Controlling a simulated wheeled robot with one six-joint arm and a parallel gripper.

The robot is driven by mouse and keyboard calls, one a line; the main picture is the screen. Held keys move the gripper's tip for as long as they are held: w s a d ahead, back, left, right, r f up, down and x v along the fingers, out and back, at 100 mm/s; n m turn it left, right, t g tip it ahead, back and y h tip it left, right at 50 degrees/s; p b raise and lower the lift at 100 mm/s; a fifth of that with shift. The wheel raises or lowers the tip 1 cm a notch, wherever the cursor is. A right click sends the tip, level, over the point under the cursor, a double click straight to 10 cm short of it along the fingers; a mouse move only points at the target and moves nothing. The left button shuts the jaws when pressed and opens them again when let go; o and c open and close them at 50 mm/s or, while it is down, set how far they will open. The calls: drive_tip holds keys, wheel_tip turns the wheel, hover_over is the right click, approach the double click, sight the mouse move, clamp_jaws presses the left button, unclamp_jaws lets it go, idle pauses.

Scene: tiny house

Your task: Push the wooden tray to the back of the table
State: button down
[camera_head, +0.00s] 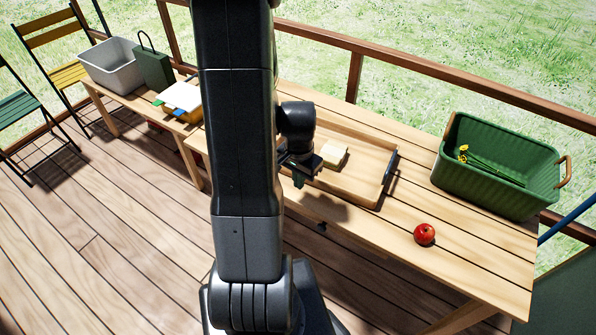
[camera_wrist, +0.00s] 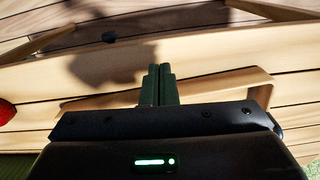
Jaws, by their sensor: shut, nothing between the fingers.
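The wooden tray (camera_head: 363,188) is a shallow light-wood tray on the slatted table (camera_head: 455,235), with a dark handle on its right end. A pale block (camera_head: 334,156) lies in it. My arm hides the tray's left part in the head view. My gripper (camera_head: 298,181) points down by the tray's front left part; I cannot tell whether it touches the tray. In the wrist view the two fingers of my gripper (camera_wrist: 160,72) are together with nothing between them. Light wood surfaces lie around them there, and the gripper body covers much of the view below.
A red apple (camera_head: 424,234) sits on the table right of the tray. A green basket (camera_head: 492,170) with yellow flowers stands at the right end. A grey bin (camera_head: 110,66) and a dark green bag (camera_head: 154,68) stand far left. A wooden railing (camera_head: 420,75) runs behind.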

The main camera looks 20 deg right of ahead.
sight(336, 147)
wheel_tip(336, 147, down, 4)
drive_tip(key=shift+w+d+f, duration=0.1)
drive_tip(key=shift+d+f, duration=0.05)
drive_tip(key=shift+f, duration=0.1)
drive_tip(key=w+d+p, duration=0.1)
drive_tip(key=w+d, duration=0.1)
drive_tip(key=shift+d, duration=0.4)
drive_tip(key=shift+w, duration=0.1)
drive_tip(key=w+d+b, duration=0.1)
drive_tip(key=w+d, duration=0.2)
drive_tip(key=d, duration=0.1)
drive_tip(key=w+d, duration=0.3)
drive_tip(key=d, duration=0.1)
drive_tip(key=w+d+b, duration=0.1)
drive_tip(key=w+d, duration=0.2)
drive_tip(key=d, duration=0.1)
drive_tip(key=shift+w+d+f+b, duration=0.2)
drive_tip(key=shift+w+d+b, duration=0.05)
drive_tip(key=shift+d+b, duration=0.05)
drive_tip(key=shift+w+r, duration=0.1)
drive_tip(key=shift+r, duration=0.2)
drive_tip(key=shift+d, duration=0.15)
